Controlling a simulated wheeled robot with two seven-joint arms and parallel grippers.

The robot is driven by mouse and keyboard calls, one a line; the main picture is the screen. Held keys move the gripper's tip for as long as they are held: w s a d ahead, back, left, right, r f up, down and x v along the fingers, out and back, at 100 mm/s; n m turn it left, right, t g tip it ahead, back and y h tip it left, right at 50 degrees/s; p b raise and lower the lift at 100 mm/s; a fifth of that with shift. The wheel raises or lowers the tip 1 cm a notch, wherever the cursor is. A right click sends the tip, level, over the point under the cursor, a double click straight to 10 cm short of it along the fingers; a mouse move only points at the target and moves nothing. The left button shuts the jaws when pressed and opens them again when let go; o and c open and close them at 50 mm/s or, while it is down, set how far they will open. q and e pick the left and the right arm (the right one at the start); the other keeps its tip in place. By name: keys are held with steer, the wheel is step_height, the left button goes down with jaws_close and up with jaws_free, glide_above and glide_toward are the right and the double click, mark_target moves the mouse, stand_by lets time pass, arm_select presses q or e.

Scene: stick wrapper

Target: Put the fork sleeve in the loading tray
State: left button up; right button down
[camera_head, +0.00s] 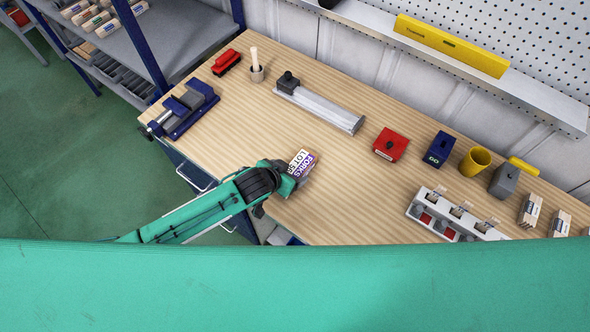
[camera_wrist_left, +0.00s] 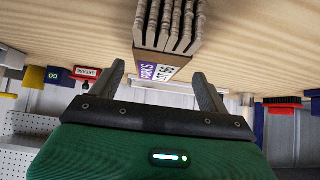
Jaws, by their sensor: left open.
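The fork sleeve (camera_head: 303,160), a small box with purple and white "FORKS" lettering, lies on the wooden bench. In the left wrist view, the sleeve (camera_wrist_left: 158,72) shows several wooden forks sticking out of it. My left gripper (camera_head: 289,172) is at the sleeve's near side. In the wrist view the left gripper (camera_wrist_left: 161,88) is open, with one finger either side of the sleeve and gaps visible. A long grey metal channel (camera_head: 325,108) with a dark block at one end lies farther back; I cannot tell whether this is the loading tray. My right gripper is out of view.
A white slotted holder (camera_head: 418,209) stands at right near more wooden bundles (camera_head: 530,210). A red block (camera_head: 390,145), blue block (camera_head: 439,149) and yellow cup (camera_head: 475,161) stand behind it. A blue vise (camera_head: 185,110) is at left. Bench right of the sleeve is clear.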

mark_target(295, 169)
arm_select(q)
steer(key=x, duration=0.1)
steer(key=p+x, duration=0.1)
steer(key=x, duration=0.1)
steer(key=shift+d+r, duration=0.2)
steer(key=shift+d, duration=0.05)
steer(key=shift+w+d+f, duration=0.15)
steer(key=shift+w+f, duration=0.1)
steer(key=shift+f, duration=0.2)
steer(key=c, duration=1.2)
steer(key=shift+r, duration=0.1)
